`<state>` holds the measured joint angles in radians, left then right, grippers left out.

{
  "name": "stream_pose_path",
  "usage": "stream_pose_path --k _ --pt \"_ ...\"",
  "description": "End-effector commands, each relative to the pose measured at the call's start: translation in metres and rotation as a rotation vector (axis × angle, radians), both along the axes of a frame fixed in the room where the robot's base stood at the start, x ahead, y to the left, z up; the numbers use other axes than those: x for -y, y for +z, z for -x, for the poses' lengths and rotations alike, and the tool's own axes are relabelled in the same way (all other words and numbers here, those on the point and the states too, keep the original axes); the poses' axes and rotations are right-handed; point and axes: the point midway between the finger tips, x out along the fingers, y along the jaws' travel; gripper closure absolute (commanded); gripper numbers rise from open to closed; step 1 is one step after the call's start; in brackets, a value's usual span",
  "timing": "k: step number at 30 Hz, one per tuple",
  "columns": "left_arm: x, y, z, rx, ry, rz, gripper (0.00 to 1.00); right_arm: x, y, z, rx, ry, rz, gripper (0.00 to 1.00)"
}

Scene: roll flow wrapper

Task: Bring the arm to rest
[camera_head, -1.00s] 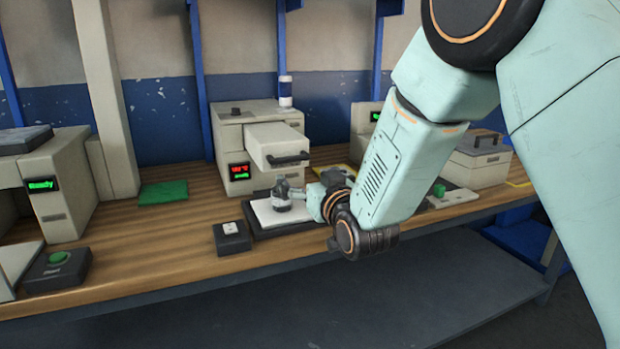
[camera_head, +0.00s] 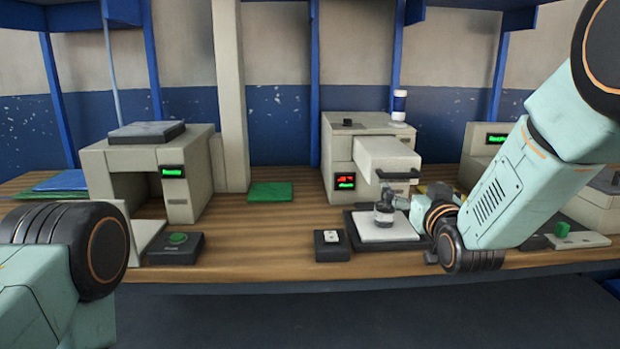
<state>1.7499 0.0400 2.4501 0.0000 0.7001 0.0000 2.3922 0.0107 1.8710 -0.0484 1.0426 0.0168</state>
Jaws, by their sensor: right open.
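My right arm (camera_head: 500,200) comes in from the right edge, pale green with black joints, and bends down to the bench. My right gripper (camera_head: 397,204) is small in the view, low over the white plate (camera_head: 385,234) on a dark base. It is open. A small grey and white canister-like object (camera_head: 383,214) is right at its fingers; I cannot tell whether they touch it. My left arm (camera_head: 60,275) shows only as a pale green link and a black joint at the lower left. My left gripper is out of view.
A beige machine (camera_head: 345,150) with a protruding drawer (camera_head: 385,155) stands behind the plate. A small dark box (camera_head: 332,245) sits left of it. Another machine (camera_head: 145,160), a green-button box (camera_head: 176,247) and a green mat (camera_head: 270,192) stand further left. The bench between is clear.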

Motion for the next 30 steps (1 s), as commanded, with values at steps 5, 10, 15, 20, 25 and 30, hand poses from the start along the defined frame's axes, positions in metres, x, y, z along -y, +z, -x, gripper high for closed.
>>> stream_pose_path --k 5,10,15,20,25,30 --pt "0.0 0.0 0.0 0.0 0.0 0.0 1.0 -0.001 0.001 -0.025 0.003 0.0 0.0 0.0" --pt "0.0 0.0 0.0 0.0 0.0 0.0 1.0 -0.002 0.001 -0.047 0.004 0.0 0.0 0.0" --pt "0.0 0.0 0.0 0.0 0.0 0.0 1.0 -0.002 0.002 -0.065 0.007 0.0 0.0 0.0" --pt "0.0 0.0 0.0 0.0 0.0 0.0 1.0 -0.003 0.003 -0.075 0.007 0.0 0.0 0.0" --pt "0.0 0.0 0.0 0.0 0.0 0.0 1.0 -0.003 0.003 -0.079 0.007 0.0 0.0 0.0" --pt "0.0 0.0 0.0 0.0 0.0 0.0 1.0 -0.003 0.003 -0.079 0.007 0.0 0.0 0.0"
